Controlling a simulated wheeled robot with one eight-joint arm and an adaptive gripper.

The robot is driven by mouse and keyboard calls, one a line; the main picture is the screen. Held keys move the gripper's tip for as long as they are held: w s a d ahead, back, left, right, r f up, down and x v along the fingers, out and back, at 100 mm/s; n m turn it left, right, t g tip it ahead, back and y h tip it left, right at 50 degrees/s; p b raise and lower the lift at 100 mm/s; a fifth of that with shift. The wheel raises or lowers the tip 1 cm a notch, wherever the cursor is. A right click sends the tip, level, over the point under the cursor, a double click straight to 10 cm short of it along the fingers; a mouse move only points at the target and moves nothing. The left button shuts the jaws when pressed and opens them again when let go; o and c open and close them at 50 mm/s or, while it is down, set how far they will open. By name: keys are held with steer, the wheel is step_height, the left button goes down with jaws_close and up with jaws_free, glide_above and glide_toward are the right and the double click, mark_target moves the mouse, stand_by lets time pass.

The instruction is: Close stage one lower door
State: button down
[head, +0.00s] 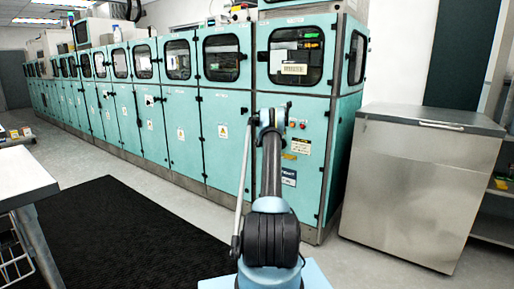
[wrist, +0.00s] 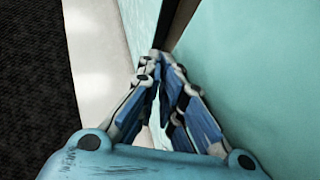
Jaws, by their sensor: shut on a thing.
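The stage one lower door (head: 308,150) is a teal panel on the nearest machine module, below its window. My arm reaches up in front of it and hides part of its left side. My gripper (head: 268,117) is at the door's upper left in the head view, with its fingers mostly hidden. In the wrist view my gripper (wrist: 160,68) has its fingers closed together beside a dark upright strip between two teal surfaces. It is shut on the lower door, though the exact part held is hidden. I cannot tell how far the door stands open.
A row of teal modules (head: 180,125) runs off to the left. A stainless steel cabinet (head: 420,180) stands to the right, with a narrow floor gap beside the module. A black mat (head: 120,230) covers the floor at left. A white-topped table (head: 22,175) stands at the left edge.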

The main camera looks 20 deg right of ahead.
steer(key=s+a+r+n+g, duration=0.1)
steer(key=s+a+r+n, duration=0.3)
steer(key=s+a+r, duration=0.7)
steer(key=s+a+r+n+g, duration=0.1)
steer(key=s+a+r+n, duration=0.3)
steer(key=s+a+r, duration=0.6)
steer(key=s+a+r+n, duration=0.1)
steer(key=s+n, duration=0.2)
steer(key=s, duration=0.6)
steer(key=s+a+r+n+g, duration=0.1)
steer(key=s+n, duration=0.2)
steer(key=s, duration=0.6)
steer(key=s+a+r+n, duration=0.1)
steer(key=s+a+n, duration=0.15)
steer(key=s, duration=0.55)
steer(key=s+a+f+n+g+h, duration=0.1)
steer(key=s+f+n, duration=0.3)
steer(key=s, duration=0.9)
steer(key=s+a+f+n+g, duration=0.15)
steer(key=s+n, duration=0.35)
steer(key=s, duration=0.8)
steer(key=s+f+n, duration=0.4)
steer(key=s+f, duration=0.2)
steer(key=s, duration=0.3)
steer(key=s+f+n+g+h, duration=0.1)
steer(key=s+f+n, duration=0.3)
steer(key=s, duration=0.5)
step_height(320, 180, down, 3)
steer(key=shift+s+d+r, duration=0.15)
steer(key=shift+s, duration=0.25)
